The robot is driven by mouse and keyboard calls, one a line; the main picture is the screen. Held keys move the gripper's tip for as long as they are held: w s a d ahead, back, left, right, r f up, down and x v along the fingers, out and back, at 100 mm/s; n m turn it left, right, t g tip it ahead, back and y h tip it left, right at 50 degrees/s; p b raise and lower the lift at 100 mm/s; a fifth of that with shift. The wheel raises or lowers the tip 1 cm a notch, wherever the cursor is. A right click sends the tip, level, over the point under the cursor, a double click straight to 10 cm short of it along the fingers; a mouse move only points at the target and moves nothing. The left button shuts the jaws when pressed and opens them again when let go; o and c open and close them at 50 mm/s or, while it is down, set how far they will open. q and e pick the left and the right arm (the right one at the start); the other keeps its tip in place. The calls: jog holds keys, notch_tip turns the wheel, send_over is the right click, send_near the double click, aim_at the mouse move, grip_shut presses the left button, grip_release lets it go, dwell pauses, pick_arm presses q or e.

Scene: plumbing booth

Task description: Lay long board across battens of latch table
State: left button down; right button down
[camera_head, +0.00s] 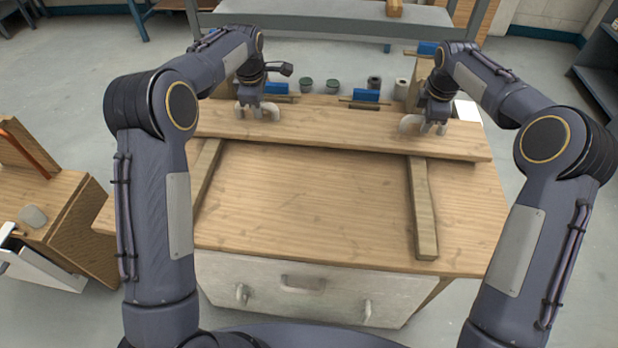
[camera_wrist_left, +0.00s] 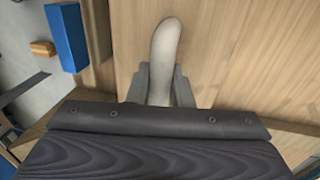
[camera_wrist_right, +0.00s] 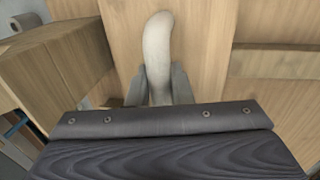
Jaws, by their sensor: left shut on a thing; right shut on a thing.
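The long wooden board (camera_head: 330,131) spans the far part of the latch table (camera_head: 300,215), crosswise over the two battens. The left batten (camera_head: 206,172) and right batten (camera_head: 424,215) run toward the front from beneath its near edge. Whether the board rests on them or hovers slightly above, I cannot tell. My left gripper (camera_head: 257,108) is shut on a pale curved handle on the board, seen in the left wrist view (camera_wrist_left: 164,50). My right gripper (camera_head: 430,122) is shut on the other pale handle, seen in the right wrist view (camera_wrist_right: 156,50). The fingertips are partly hidden.
Blue blocks (camera_head: 366,97), dark green jars (camera_head: 332,86) and a pale roll (camera_head: 401,86) stand behind the board. A wooden block (camera_wrist_right: 75,60) is close beside my right gripper. The table between the battens is clear. A wooden cabinet (camera_head: 75,220) stands at the left.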

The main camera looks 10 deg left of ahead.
pick_arm(q)
jog(key=shift+f, duration=0.4)
pick_arm(e)
jog(key=shift+f, duration=0.45)
pick_arm(q)
jog(key=c, duration=1.3)
grip_release()
jog(key=shift+r, duration=0.1)
pick_arm(e)
jog(key=c, duration=1.3)
grip_release()
jog(key=shift+r, duration=0.15)
pick_arm(q)
jog(key=shift+r, duration=0.1)
notch_tip(320, 180, up, 12)
jog(key=s, duration=0.2)
jog(key=shift+s+f, duration=0.2)
jog(key=shift+f, duration=0.05)
pick_arm(e)
notch_tip(320, 180, up, 12)
jog(key=s, duration=0.2)
jog(key=shift+s, duration=0.25)
